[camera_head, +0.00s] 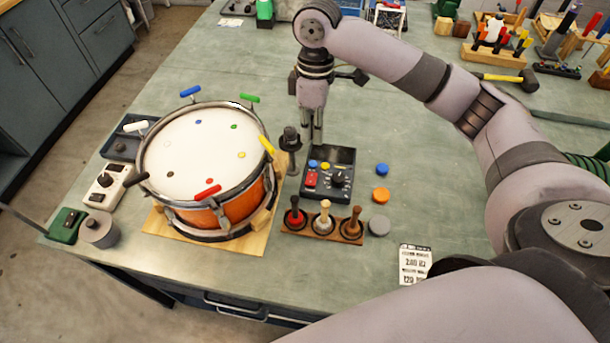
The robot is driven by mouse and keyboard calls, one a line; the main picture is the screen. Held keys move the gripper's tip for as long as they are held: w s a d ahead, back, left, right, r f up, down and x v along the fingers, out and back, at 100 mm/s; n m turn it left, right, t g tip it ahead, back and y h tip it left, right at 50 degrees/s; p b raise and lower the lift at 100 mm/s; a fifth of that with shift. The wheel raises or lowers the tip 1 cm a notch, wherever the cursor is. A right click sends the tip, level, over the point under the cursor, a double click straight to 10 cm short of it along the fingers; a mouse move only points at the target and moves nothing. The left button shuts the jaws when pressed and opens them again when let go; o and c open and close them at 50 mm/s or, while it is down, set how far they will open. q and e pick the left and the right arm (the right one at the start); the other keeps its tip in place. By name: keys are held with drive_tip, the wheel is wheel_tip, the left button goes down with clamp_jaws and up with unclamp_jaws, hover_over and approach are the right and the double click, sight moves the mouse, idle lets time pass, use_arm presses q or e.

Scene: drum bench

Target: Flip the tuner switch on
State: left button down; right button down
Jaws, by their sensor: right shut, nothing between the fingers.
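A dark control box (342,159) sits on the bench right of the drum, with a red switch (311,179), a black dial (338,179) and small blue and yellow buttons. A white box (103,190) with a small dark window and a dark knob or switch lies left of the drum. The frame does not label which is the tuner, and I cannot tell either switch's position. My right gripper (314,139) points down, shut and empty, behind and above the dark box's back left corner. My left gripper is not in view.
The orange drum (235,211) with coloured tuning keys stands on a wooden board. A dark post (291,151) stands close left of my right gripper.

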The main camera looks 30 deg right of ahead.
drive_tip(key=p, duration=0.3)
approach(310, 184)
drive_tip(key=f, duration=0.6)
drive_tip(key=shift+s+a+f, duration=0.15)
drive_tip(key=shift+s+a, duration=0.1)
drive_tip(key=shift+s, duration=0.1)
drive_tip(key=shift+f, duration=0.45)
